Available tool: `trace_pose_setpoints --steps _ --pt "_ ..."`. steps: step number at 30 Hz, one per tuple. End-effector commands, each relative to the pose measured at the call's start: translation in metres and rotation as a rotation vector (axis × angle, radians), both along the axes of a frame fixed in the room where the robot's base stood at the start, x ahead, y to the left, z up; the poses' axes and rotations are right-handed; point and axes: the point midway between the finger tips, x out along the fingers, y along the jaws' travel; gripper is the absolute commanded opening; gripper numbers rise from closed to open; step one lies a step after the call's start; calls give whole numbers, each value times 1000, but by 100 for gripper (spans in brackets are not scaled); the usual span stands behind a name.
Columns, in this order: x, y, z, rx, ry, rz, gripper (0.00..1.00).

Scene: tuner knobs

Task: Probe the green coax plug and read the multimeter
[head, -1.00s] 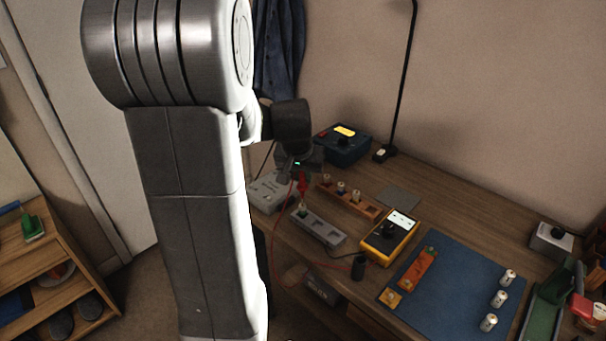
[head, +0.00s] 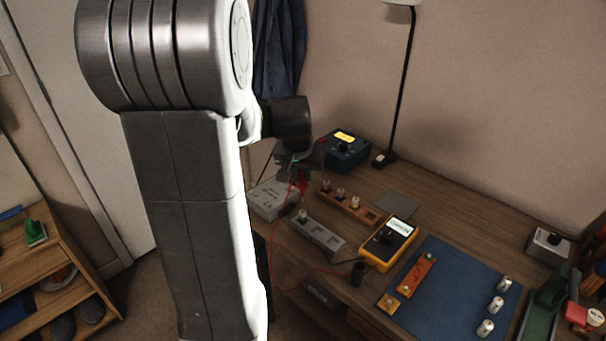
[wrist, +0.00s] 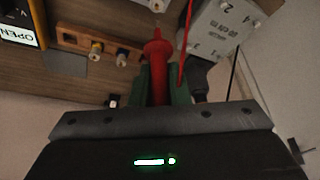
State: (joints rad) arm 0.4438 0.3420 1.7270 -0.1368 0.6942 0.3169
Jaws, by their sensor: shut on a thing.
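My gripper (wrist: 158,88) is shut on a red probe (wrist: 158,60), held between green fingers. In the head view my gripper (head: 297,172) is small and dark, above the left end of the bench. The probe tip points at a pale plug (wrist: 157,5) at the top edge of the wrist view; whether they touch I cannot tell. That plug (head: 303,215) stands in the grey block's left end; its colour is unclear now. The yellow multimeter (head: 388,244) lies right of the block with its display lit. In the wrist view its display (wrist: 18,36) appears to read OPEN.
A wooden rack (head: 368,212) with several plugs stands behind the grey block (head: 318,236). A grey numbered box (head: 270,202) is beside my gripper. A red lead (head: 290,288) hangs over the bench front. A blue instrument (head: 346,150), lamp and blue mat (head: 450,290) are around.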

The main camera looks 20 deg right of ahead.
Motion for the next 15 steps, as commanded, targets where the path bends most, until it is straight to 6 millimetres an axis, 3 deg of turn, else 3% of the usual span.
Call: trace_pose_setpoints --steps 6,15 --pt "0 0 20 -1 -1 0 0" --pt "0 0 21 0 0 0 0"
